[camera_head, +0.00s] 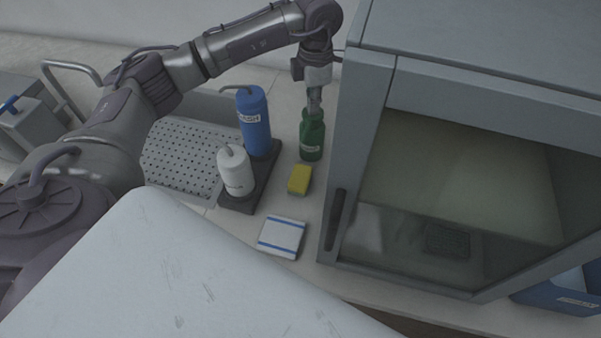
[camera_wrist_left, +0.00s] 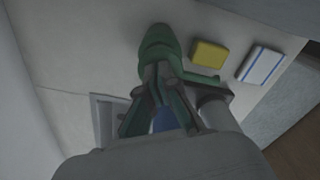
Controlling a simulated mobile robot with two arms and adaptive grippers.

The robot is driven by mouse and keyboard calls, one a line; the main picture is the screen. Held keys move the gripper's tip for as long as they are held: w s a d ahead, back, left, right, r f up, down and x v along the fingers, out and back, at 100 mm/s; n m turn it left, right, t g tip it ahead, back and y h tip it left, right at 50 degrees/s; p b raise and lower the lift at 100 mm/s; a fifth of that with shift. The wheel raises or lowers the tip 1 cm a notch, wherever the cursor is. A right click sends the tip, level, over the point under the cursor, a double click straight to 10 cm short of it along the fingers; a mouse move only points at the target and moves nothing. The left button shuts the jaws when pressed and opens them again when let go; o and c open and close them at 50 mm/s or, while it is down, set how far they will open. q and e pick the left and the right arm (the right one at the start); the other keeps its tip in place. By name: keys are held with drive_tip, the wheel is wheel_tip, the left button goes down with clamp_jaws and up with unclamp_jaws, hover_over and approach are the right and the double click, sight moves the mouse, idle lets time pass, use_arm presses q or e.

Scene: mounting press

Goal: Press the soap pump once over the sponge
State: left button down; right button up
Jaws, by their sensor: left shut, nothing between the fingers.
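The green soap bottle (camera_head: 312,142) stands upright on the counter beside the grey cabinet. The yellow sponge (camera_head: 299,180) lies on the counter just in front of it. My left gripper (camera_head: 314,108) is shut and points down right at the top of the green bottle, hiding most of its pump head; whether it touches cannot be told. In the left wrist view the shut fingers (camera_wrist_left: 160,75) overlap the green bottle (camera_wrist_left: 158,40), and the sponge (camera_wrist_left: 209,54) lies beside it to the right. My right gripper is not in view.
A blue bottle (camera_head: 254,125) and a white bottle (camera_head: 236,172) stand on a dark tray (camera_head: 243,203) to the left. A white cloth with blue stripes (camera_head: 281,238) lies in front. The glass-fronted cabinet (camera_head: 363,150) stands close on the right. A perforated sink drainer (camera_head: 184,158) is at left.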

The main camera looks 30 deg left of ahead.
use_arm(q)
drive_tip(key=shift+f+b, duration=0.4)
drive_tip(key=shift+f, duration=0.25)
drive_tip(key=shift+r, duration=0.2)
drive_tip(key=shift+r+p, duration=0.95)
drive_tip(key=shift+r, duration=0.55)
wheel_tip(320, 180, up, 6)
drive_tip(key=p, duration=0.3)
drive_tip(key=shift+f, duration=0.1)
